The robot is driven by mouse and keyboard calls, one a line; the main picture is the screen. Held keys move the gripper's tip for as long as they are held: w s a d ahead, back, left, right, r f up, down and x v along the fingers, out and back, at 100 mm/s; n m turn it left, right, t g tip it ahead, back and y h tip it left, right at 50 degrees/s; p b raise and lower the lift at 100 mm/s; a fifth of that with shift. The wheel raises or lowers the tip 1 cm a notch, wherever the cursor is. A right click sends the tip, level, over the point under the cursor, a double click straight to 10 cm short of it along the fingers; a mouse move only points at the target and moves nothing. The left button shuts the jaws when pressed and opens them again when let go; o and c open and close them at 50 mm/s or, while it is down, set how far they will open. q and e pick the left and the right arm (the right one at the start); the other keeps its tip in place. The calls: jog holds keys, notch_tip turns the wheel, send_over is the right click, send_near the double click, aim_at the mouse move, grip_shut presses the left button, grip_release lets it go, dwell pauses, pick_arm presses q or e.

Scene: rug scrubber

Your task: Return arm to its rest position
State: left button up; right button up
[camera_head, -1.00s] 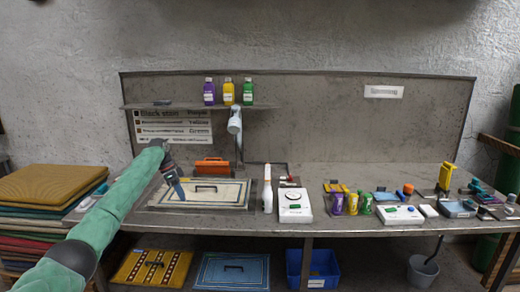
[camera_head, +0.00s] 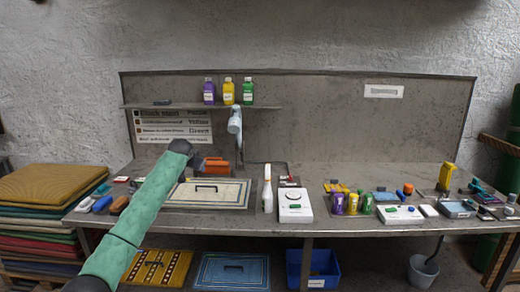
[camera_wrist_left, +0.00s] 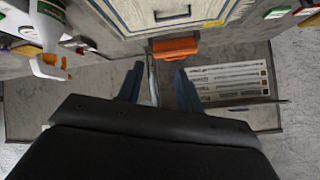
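My left arm (camera_head: 145,207) comes in from the lower left with a green sleeve. Its dark wrist (camera_head: 180,147) is raised in front of the back panel, above the left part of the bench. The fingers are hidden behind the wrist in the head view. In the left wrist view my left gripper (camera_wrist_left: 158,86) has its two blue-grey fingers apart, with nothing seen held between them. My right arm and gripper are in no view.
A white spray bottle (camera_head: 267,192) and a white device (camera_head: 295,206) stand to the right. Stacked rugs (camera_head: 45,185) are at the left.

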pick_arm(q)
jog(key=s+d+f+n+g, duration=0.1)
jog(key=s+d+f, duration=0.1)
jog(key=s+f, duration=1.15)
jog(key=s+d+f, duration=0.2)
jog(key=s+f, duration=0.7)
jog(key=f, duration=0.9)
jog(key=s+d+f+n+g, duration=0.1)
jog(key=s+d+f, duration=0.1)
jog(key=s+f, duration=1.15)
jog(key=s+f+g, duration=0.2)
jog(key=s+f, duration=0.7)
jog(key=s, duration=0.6)
jog(key=s+d+f+g, duration=0.1)
jog(key=s+f+g, duration=0.1)
jog(key=s+f, duration=0.8)
jog(key=s+d+f+n+g, duration=0.1)
jog(key=s+f+g, duration=0.1)
jog(key=s+f, duration=0.8)
jog(key=s, duration=0.9)
jog(key=shift+s+g, duration=0.3)
jog(key=shift+s, duration=0.1)
jog(key=shift+d, duration=0.15)
